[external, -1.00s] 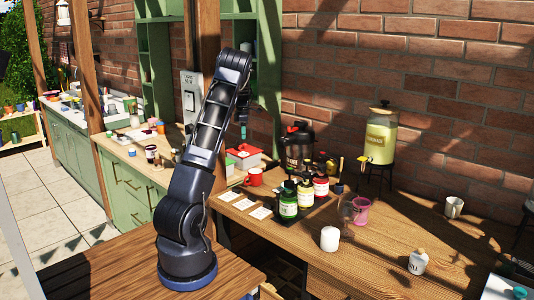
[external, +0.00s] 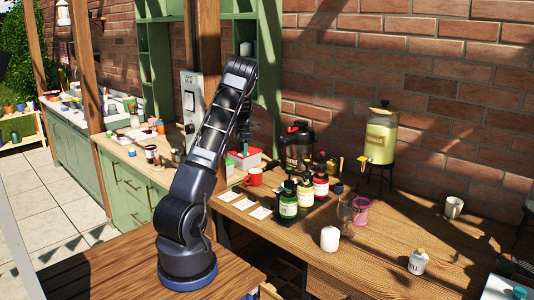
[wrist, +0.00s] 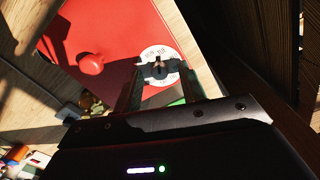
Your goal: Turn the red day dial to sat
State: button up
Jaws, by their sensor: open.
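The day dial is a white disc (wrist: 166,54) with dark day lettering and a dark raised centre, on a red surface (wrist: 118,22) in the wrist view. The lettering near its top seems to read MON and TUE; the rest is too small or covered. My gripper (wrist: 160,74) is open, its two dark fingers on either side of the dial's centre; I cannot tell whether they touch it. The dial itself cannot be made out there.
A round red piece (wrist: 92,64) stands on the red surface left of the dial. A dark jug (external: 297,147) and several bottles stand to the right. A wooden post (external: 207,40) rises close behind my arm.

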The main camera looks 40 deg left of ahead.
jog(key=shift+f, duration=0.1)
grip_shut()
jog(key=shift+m, duration=0.4)
jog(key=m, duration=0.3)
jog(key=shift+m, duration=2)
